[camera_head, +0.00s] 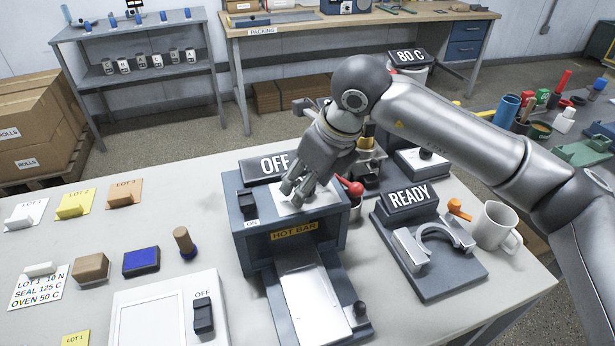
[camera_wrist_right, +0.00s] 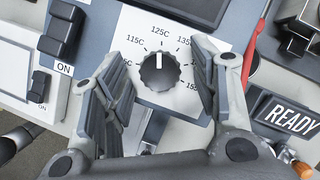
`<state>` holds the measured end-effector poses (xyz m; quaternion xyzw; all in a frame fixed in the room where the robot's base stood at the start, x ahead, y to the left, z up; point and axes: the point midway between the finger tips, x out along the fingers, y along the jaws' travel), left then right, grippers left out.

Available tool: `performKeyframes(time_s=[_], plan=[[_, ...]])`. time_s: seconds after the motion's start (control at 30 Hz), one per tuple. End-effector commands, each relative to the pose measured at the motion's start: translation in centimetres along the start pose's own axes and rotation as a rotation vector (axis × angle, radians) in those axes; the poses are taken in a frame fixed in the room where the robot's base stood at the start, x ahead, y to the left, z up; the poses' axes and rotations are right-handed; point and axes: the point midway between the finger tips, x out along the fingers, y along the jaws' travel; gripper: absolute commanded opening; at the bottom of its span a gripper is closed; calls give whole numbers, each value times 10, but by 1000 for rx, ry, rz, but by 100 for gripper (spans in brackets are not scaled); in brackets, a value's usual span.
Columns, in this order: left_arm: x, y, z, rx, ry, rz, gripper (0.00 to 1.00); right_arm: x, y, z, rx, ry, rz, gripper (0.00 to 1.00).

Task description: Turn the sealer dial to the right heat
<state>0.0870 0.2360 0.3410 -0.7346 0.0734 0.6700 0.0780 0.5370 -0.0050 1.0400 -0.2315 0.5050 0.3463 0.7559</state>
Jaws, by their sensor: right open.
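The sealer (camera_head: 252,250) is a dark grey box with a HOT BAR label and a display (camera_head: 275,165) reading OFF. Its black dial (camera_wrist_right: 158,74) sits on a white plate marked 115C, 125C and 135C, among other values. The dial's white pointer line points up at the 125C mark. My right gripper (camera_head: 292,193) is over the sealer's top; in the wrist view its open fingers (camera_wrist_right: 158,58) stand either side of the dial, with visible gaps. The gripper hides the dial in the head view. My left gripper is not in view.
A card (camera_head: 38,291) at the left reads LOT 1, 10 N, SEAL 125 C, OVEN 50 C. A black rocker switch (camera_wrist_right: 62,30) stands beside the dial plate. A READY device (camera_head: 425,270) and a white mug (camera_head: 494,228) stand right of the sealer.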

Motion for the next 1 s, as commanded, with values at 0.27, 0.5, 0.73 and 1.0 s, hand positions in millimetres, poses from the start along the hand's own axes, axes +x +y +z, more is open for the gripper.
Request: performKeyframes(time_s=[0.27,0.5,0.73,1.0], plan=[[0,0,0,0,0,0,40,1,0,0,-1,0,0,53],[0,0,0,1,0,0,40,1,0,0,-1,0,0,22],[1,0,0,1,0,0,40,1,0,0,-4,0,2,9],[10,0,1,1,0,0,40,3,-1,-1,-79,-1,33,9]])
